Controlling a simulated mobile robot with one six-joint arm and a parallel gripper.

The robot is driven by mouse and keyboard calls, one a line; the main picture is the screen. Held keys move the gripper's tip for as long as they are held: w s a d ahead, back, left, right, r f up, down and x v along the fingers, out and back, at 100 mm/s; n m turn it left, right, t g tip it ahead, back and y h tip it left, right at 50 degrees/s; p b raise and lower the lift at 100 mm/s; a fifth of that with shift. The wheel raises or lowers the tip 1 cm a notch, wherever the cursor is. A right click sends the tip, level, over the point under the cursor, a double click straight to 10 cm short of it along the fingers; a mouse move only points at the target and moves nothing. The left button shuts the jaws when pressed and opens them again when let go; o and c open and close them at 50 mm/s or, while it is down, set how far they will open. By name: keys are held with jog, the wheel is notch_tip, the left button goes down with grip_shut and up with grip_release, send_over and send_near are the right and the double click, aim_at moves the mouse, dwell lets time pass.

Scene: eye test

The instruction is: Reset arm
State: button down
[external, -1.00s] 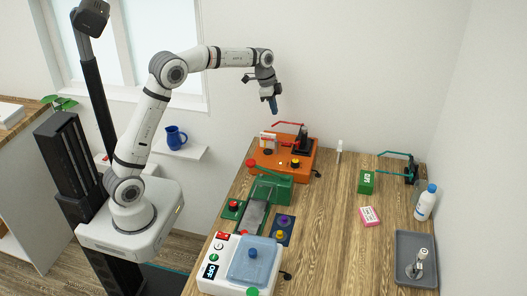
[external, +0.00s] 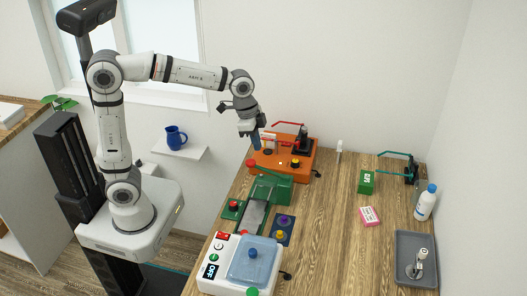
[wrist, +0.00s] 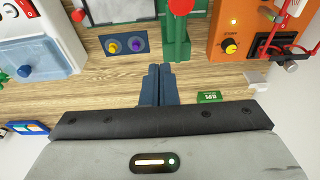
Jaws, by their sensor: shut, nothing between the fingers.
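My gripper (external: 256,140) hangs pointing down in the external view, in front of the orange machine's left part and above the table. Its blue fingers (wrist: 156,84) show in the wrist view side by side, shut with nothing between them. My white arm rises from its base, bends at a high elbow and reaches right to the wrist. No contact between the gripper and any object is visible.
Below the gripper stand an orange machine (external: 283,161), a green device (external: 275,187) and a white machine (external: 222,285). To the right are a green box (external: 367,182), pink box (external: 370,216), bottle (external: 426,203) and grey tray (external: 403,250). The middle of the wooden table (external: 325,230) is clear.

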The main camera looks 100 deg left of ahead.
jog(key=s+d+f, duration=0.2)
jog(key=s+d, duration=0.6)
jog(key=d, duration=0.1)
jog(key=s+d+f, duration=0.3)
jog(key=s+d, duration=0.4)
jog(key=d, duration=0.3)
jog(key=shift+s+d, duration=0.2)
jog(key=shift+s, duration=0.2)
jog(key=shift+f, duration=0.1)
dwell(0.9)
